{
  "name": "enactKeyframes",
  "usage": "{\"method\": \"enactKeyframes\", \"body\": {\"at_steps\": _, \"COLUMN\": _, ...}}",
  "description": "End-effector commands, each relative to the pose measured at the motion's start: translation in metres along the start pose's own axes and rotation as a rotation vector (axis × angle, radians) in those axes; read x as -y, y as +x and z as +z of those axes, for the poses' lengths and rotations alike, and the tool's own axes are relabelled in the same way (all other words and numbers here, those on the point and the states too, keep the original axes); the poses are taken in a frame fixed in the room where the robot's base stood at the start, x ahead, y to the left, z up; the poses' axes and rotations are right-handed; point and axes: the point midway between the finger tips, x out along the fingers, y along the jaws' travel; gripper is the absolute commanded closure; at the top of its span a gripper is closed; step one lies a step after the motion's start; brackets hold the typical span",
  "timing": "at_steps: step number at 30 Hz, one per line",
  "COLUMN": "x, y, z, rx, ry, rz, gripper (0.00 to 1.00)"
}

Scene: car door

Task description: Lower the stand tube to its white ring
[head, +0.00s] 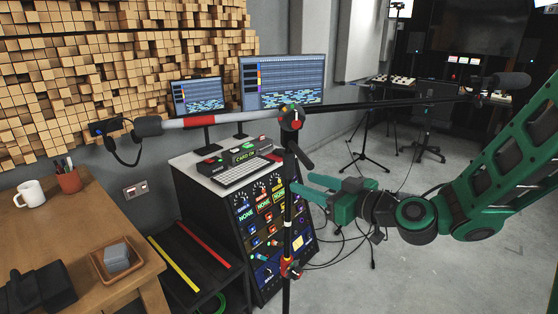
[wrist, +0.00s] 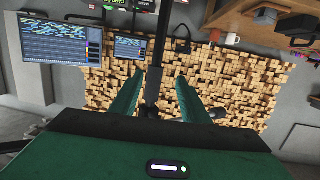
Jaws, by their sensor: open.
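The stand tube (head: 288,170) is a thin, dark upright pole below a joint with a red knob (head: 291,117), which carries a long boom. Pale bands, which may include the white ring (head: 288,224), show lower on the pole. In the wrist view the tube (wrist: 160,40) runs between the spread fingers (wrist: 167,76). I cannot tell whether either finger touches it.
A mixer console (head: 262,215) with a keyboard and two monitors stands behind the pole. A wooden table (head: 85,225) with a mug and tray is at left. The boom (head: 390,104) spans across above my gripper. Open floor lies at right.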

Motion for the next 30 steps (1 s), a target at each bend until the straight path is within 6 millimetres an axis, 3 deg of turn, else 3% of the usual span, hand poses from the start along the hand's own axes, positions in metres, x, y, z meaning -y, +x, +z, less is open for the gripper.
{"method": "enactKeyframes", "body": {"at_steps": 6, "x": -0.003, "y": 0.015, "z": -0.020, "rx": -0.127, "ry": 0.029, "rz": 0.060, "gripper": 0.58}}
{"method": "enactKeyframes", "body": {"at_steps": 14, "x": -0.005, "y": 0.031, "z": -0.026, "rx": -0.144, "ry": 0.030, "rz": 0.070, "gripper": 0.58}}
{"method": "enactKeyframes", "body": {"at_steps": 24, "x": -0.009, "y": 0.087, "z": -0.034, "rx": -0.144, "ry": 0.029, "rz": 0.069, "gripper": 0.58}}
{"method": "enactKeyframes", "body": {"at_steps": 30, "x": -0.011, "y": 0.112, "z": -0.038, "rx": -0.143, "ry": 0.030, "rz": 0.070, "gripper": 0.58}}
